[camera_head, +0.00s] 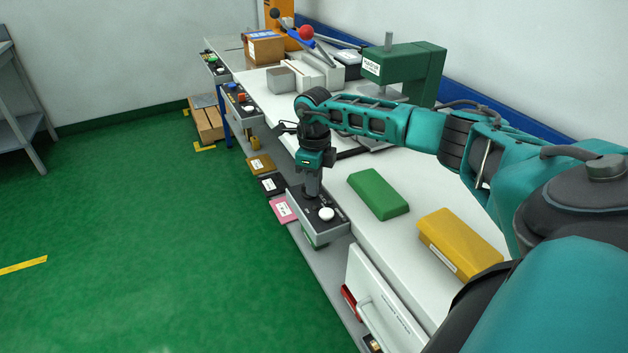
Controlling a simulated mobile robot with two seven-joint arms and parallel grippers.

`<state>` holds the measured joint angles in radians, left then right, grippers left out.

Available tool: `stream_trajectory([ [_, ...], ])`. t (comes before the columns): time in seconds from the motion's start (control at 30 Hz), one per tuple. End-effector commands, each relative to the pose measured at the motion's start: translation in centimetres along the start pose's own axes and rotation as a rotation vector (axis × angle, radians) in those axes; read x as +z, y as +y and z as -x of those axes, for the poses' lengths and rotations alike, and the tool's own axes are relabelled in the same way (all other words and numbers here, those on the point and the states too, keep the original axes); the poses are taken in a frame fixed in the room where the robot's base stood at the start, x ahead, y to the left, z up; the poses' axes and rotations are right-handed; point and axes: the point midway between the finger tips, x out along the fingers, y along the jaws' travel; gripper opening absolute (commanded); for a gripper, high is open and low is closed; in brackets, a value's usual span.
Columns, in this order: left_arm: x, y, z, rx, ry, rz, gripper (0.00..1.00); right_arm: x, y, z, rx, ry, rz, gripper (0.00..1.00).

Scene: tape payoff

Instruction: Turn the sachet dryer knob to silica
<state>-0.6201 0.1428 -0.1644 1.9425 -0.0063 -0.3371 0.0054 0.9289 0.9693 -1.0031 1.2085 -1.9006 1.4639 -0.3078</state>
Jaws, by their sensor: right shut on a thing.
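A grey control box (335,229) with a dark top panel is fixed at the front edge of the white bench. A round white button or knob (326,214) on that panel shows clear of the gripper. My right gripper (312,194) points down onto the far part of the panel, just beyond the white one. It is shut on a dark knob there, which the fingers mostly hide. The knob's pointer and the panel's markings are too small or covered to read. My left gripper is not in view.
A green block (378,194) and a yellow block (459,244) lie on the bench right of the box. A green press-like machine (412,68) stands behind my right arm. Other control boxes (240,100) line the front edge farther away.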

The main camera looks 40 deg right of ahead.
Motion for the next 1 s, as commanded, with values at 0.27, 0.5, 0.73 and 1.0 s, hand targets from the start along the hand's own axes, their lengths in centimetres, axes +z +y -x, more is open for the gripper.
stream_trajectory([
  [0.27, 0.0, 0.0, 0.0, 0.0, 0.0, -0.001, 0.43, 0.0, -0.1, 0.0, 0.0, 0.0, -0.004, 0.14],
  [0.5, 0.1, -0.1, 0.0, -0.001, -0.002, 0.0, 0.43, 0.0, 0.0, 0.0, 0.0, 0.0, -0.002, 0.37],
  [0.73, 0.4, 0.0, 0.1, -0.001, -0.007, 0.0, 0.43, 0.0, 0.0, 0.1, 0.0, 0.0, -0.001, 0.37],
  [1.0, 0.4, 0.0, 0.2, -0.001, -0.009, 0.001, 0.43, 0.1, -0.1, 3.4, -0.003, -0.004, 0.001, 0.37],
])
